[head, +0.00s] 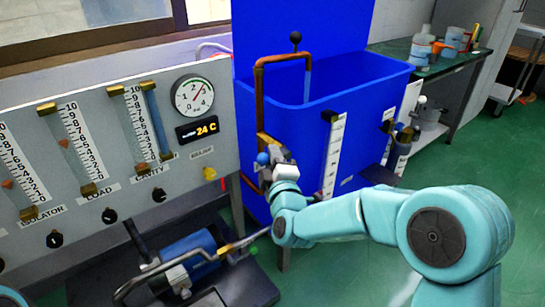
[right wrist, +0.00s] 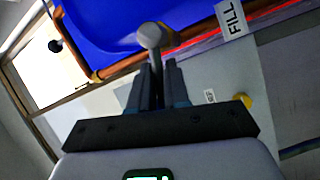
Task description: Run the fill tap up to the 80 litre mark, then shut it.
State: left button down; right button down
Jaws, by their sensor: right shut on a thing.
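The blue tank (head: 390,88) stands open-topped beside the grey panel. A copper fill pipe (head: 258,95) rises along its left side and bends over the rim. A thin pale stream (head: 307,88) shows below its spout. A white scale strip (head: 333,155) runs down the tank's front; its figures are too small to read, and I cannot make out the water level. My right gripper (head: 272,160) is at the low part of the pipe. In the right wrist view, my right gripper (right wrist: 158,85) is shut on the fill tap handle, whose round grey knob (right wrist: 151,36) sticks out beyond the fingers, near the FILL label (right wrist: 231,18). My left gripper is out of view.
The panel holds several scaled tubes, a round gauge (head: 193,96) and a display (head: 197,129) reading 24 C. A blue motor or pump (head: 189,251) sits below it. A bench (head: 455,63) with containers stands behind right. Green floor (head: 525,190) is clear at right.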

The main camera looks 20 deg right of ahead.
jog(key=shift+a+r, duration=0.25)
jog(key=shift+a, duration=0.1)
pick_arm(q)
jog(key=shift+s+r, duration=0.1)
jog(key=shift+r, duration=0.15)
pick_arm(e)
jog(key=c, duration=1.2)
grip_release()
jog(key=shift+a, duration=0.1)
jog(key=shift+r, duration=0.1)
jog(key=shift+m, duration=0.3)
